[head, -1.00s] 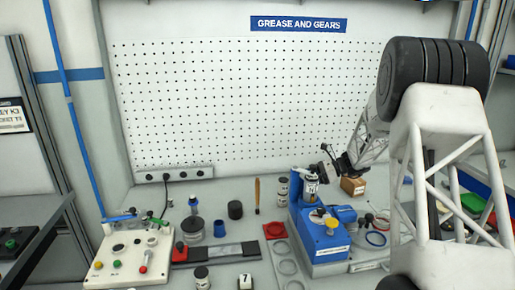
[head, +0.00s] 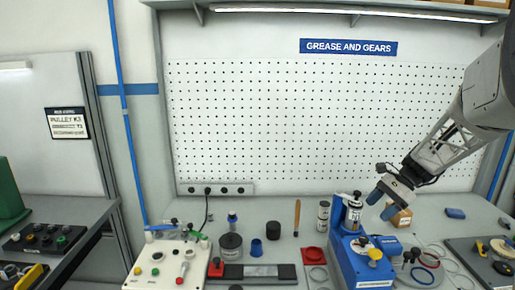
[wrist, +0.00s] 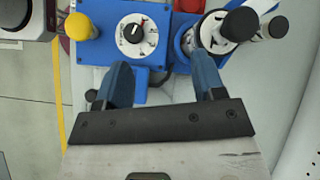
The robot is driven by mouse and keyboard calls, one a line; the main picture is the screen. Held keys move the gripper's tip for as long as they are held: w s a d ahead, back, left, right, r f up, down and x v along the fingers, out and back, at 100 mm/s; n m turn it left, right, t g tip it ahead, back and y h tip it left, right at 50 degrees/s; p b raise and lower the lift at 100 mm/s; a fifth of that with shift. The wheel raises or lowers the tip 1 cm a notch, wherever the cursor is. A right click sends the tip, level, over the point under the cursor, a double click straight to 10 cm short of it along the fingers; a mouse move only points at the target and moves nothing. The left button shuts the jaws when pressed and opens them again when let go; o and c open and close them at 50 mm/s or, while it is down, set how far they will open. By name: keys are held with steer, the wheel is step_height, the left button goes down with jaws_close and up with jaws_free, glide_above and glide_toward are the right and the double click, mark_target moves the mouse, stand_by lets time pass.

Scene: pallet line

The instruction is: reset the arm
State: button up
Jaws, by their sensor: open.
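My gripper (head: 381,205) is open and empty, to the right of the blue machine (head: 371,269) on the bench and above its level. Its two blue fingers also show in the wrist view (wrist: 162,80), spread apart with nothing between them. A labelled canister (head: 353,214) stands upright in the machine's blue holder, just left of the gripper and apart from it. The machine's dial (wrist: 133,32) and yellow knob (wrist: 80,27) lie beyond the fingers in the wrist view.
A cardboard box (head: 401,217) sits close behind the fingers. Dark cylinders (head: 323,216), a red block (head: 314,255) and a button panel (head: 166,263) stand to the left. A tray (head: 480,262) lies at right. The pegboard (head: 320,120) closes off the back.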

steer(key=s+a+r+n+h, duration=0.2)
steer(key=s+a+r+n, duration=0.2)
steer(key=s+a, duration=0.4)
steer(key=s+a+n+t+h, duration=0.1)
steer(key=s+a+n+h, duration=0.2)
steer(key=s, duration=1)
steer(key=s+a+n+t+h, duration=0.2)
steer(key=s+a+n, duration=0.5)
steer(key=s, duration=0.6)
steer(key=shift+f+h, duration=0.45)
steer(key=shift+h, duration=0.15)
